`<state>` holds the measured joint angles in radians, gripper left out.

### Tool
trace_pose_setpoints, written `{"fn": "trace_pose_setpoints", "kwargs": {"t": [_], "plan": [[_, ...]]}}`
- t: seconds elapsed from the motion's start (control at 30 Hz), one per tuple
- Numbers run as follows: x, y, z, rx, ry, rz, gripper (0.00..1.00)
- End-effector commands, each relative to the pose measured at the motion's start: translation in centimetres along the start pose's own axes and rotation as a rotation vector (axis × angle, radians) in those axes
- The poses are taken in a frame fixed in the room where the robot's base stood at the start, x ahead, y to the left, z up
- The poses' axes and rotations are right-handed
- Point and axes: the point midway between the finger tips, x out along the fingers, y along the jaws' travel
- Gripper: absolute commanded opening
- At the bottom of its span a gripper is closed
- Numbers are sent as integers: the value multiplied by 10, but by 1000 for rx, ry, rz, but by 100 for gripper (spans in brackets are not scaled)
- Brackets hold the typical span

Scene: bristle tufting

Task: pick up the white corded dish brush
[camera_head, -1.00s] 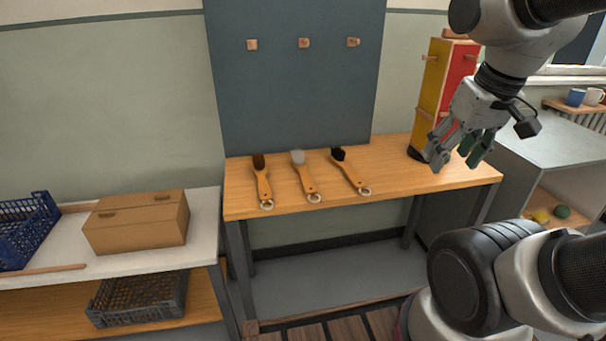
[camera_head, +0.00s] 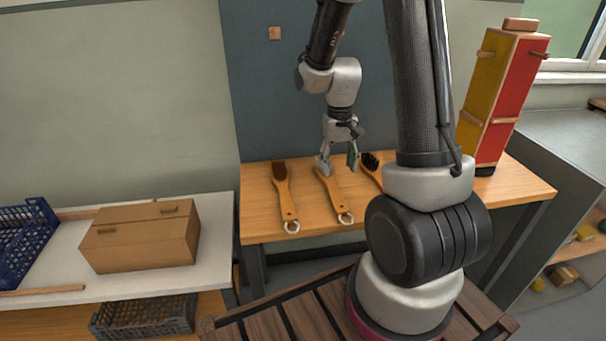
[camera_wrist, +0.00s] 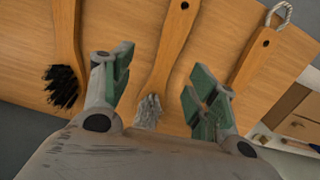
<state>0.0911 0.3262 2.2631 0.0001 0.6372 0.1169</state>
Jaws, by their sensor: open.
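The white corded dish brush (camera_head: 335,193) is the middle of three brushes lying on the wooden table. It has a wooden handle and a pale cord loop at the near end. Its grey-white bristles (camera_wrist: 148,110) show in the wrist view; in the head view my gripper mostly hides them. My gripper (camera_head: 339,167) points down over the head end of this brush. It is open, with one green-padded finger on each side. In the wrist view the brush runs between the fingers of my gripper (camera_wrist: 160,80). I cannot tell if they touch it.
A brown-bristled brush (camera_head: 284,197) lies to the left, a black-bristled brush (camera_head: 371,165) close to the right. A dark board (camera_head: 262,100) with a peg (camera_head: 275,33) stands behind. A yellow-red block tower (camera_head: 498,95) stands right; a cardboard box (camera_head: 140,240) sits on the left bench.

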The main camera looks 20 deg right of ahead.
Motion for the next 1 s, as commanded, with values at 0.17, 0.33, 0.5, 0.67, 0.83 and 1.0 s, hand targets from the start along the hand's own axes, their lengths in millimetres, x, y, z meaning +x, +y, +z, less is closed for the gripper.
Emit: {"fn": "trace_pose_setpoints", "kwargs": {"t": [0.17,0.33,0.5,0.67,0.83,1.0], "plan": [[-4,-2,-20,28,74,-10,59],[13,-3,-24,40,82,-11,59],[35,-1,-23,40,81,-11,59],[61,0,-24,39,81,-11,59],[72,0,-25,39,84,-11,59],[72,0,-25,39,84,-12,59]]}}
